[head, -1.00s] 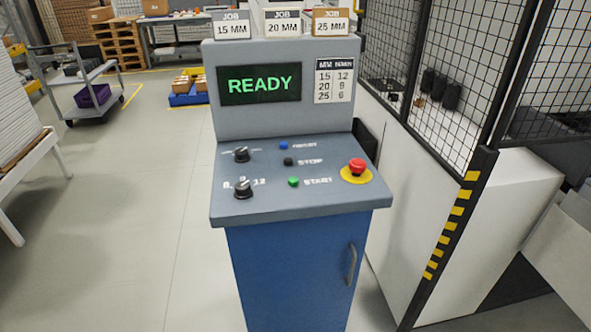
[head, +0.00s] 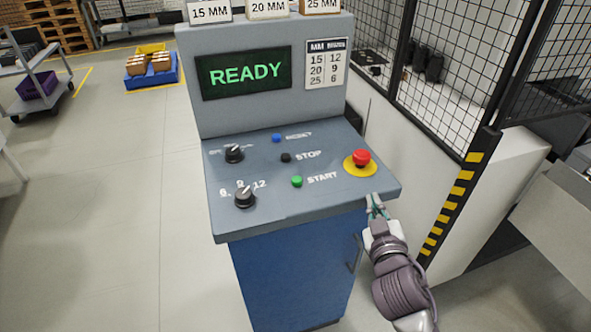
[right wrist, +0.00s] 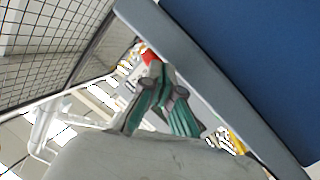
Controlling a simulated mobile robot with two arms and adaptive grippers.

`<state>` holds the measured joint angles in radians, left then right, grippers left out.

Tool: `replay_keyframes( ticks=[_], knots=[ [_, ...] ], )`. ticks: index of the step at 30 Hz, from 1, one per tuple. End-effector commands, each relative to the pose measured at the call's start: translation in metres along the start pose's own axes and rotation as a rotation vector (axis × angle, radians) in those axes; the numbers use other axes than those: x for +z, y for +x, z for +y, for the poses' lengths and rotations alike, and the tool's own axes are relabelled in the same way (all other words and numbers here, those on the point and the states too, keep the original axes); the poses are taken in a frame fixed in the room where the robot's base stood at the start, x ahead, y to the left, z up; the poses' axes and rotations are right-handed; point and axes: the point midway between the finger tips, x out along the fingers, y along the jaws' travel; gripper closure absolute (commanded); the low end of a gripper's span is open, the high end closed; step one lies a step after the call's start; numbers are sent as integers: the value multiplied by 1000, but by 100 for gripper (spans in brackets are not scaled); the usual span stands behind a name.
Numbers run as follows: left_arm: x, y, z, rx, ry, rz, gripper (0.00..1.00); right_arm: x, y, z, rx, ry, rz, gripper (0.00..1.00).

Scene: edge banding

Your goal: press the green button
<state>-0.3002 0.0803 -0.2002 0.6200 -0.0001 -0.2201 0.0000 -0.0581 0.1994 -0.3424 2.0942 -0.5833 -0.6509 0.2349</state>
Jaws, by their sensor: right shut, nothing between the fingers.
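The green button (head: 297,181) sits beside the word START on the sloped top of the grey and blue control console (head: 325,212). My right gripper (head: 373,199) is shut and empty. It is at the console's front right edge, to the right of and lower in the picture than the green button, apart from it. In the right wrist view the gripper's green fingers (right wrist: 160,82) show close to the console's edge (right wrist: 205,70); the green button does not show there. My left gripper is not in view.
A red emergency stop (head: 361,158) on a yellow disc lies between my right gripper and the back of the panel. A black STOP button (head: 286,157), a blue button (head: 276,138) and two black knobs (head: 244,196) share the panel. The screen (head: 245,72) reads READY. A mesh fence (head: 445,85) stands right.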

Motion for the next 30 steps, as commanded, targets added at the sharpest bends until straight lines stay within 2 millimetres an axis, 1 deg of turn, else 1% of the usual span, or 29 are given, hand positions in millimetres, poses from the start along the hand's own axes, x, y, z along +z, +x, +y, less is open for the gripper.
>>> replay_keyframes(
  ticks=[1,5,6,8,9,11,12,14,15,17,18,19,21,23,24,26,27,29,30],
  knots=[
    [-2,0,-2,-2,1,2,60,-16,5,2,8,-21,56,100],
    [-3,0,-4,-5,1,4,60,-62,16,2,16,-81,219,100],
    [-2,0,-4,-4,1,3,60,-77,18,1,17,-103,273,100],
    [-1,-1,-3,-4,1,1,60,-103,20,-2,16,-145,367,100],
    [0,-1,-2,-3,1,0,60,-121,20,-4,13,-175,434,100],
    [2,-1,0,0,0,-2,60,-150,19,-10,4,-230,545,100],
    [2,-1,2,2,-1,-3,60,-170,17,-15,-6,-272,620,100],
    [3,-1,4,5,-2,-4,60,-197,12,-24,-26,-342,734,100],
    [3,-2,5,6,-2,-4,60,-215,8,-33,-44,-397,813,100],
    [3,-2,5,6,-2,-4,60,-240,0,-48,-81,-491,933,100],
    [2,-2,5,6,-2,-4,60,-254,-6,-60,-114,-566,1015,100],
    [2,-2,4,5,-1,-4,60,-263,-11,-70,-142,-630,1075,100],
    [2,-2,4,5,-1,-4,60,-276,-20,-93,-219,-785,1194,100],
    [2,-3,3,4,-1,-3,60,-280,-24,-112,-294,-931,1273,100],
    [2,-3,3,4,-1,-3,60,-278,-24,-122,-348,-1033,1312,100],
    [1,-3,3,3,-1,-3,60,-272,-22,-135,-435,-1192,1347,100],
    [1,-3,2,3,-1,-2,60,-265,-17,-140,-496,-1302,1352,100],
    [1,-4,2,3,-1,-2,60,-252,-7,-142,-585,-1463,1335,100],
    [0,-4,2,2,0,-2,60,-244,1,-141,-641,-1568,1309,100]
  ],
)
